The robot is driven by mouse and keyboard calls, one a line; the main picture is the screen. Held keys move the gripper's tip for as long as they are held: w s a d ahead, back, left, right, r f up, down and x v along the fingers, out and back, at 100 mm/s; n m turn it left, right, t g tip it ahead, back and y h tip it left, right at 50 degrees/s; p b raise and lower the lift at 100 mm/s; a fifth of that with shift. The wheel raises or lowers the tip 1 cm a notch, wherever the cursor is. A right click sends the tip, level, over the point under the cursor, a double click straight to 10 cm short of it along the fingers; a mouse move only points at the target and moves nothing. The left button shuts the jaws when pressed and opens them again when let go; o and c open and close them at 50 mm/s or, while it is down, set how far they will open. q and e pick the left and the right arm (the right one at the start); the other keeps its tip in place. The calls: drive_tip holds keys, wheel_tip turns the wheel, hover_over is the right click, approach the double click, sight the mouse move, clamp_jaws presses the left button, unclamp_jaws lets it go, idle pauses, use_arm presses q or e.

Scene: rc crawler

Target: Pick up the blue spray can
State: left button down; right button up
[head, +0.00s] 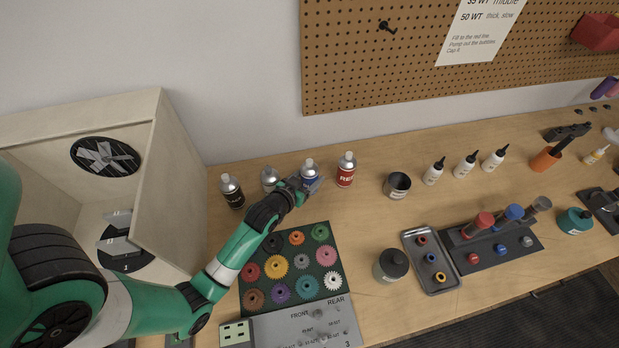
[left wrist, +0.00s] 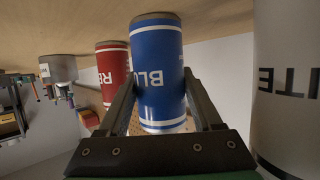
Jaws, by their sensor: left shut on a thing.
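The blue spray can (head: 309,167) stands at the back of the bench in a row of cans, partly hidden by my left gripper (head: 311,184). In the left wrist view the blue can (left wrist: 157,70) sits between the two fingers of my left gripper (left wrist: 160,103), which is shut on it. The picture there is upside down, and the can's base appears to be at or close to the wooden bench top. My right gripper is not in view.
The red can (head: 346,170) stands close to the right of the blue one, and the white can (head: 269,178) close to the left. A black can (head: 231,190) is farther left, near the wooden booth (head: 180,170). A gear mat (head: 336,238) lies in front.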

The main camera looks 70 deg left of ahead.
sight(305, 175)
use_arm(q)
drive_tip(key=shift+r, duration=0.1)
drive_tip(key=shift+r, duration=0.3)
wheel_tip(305, 175, up, 2)
drive_tip(key=shift+r, duration=0.2)
drive_tip(key=s+d+r, duration=0.1)
drive_tip(key=r, duration=0.1)
drive_tip(key=s+d+r+p, duration=0.1)
drive_tip(key=r, duration=0.1)
drive_tip(key=s+d+r, duration=0.1)
drive_tip(key=s+r, duration=0.1)
drive_tip(key=p+v, duration=0.2)
drive_tip(key=v, duration=0.8)
drive_tip(key=shift+p, duration=0.4)
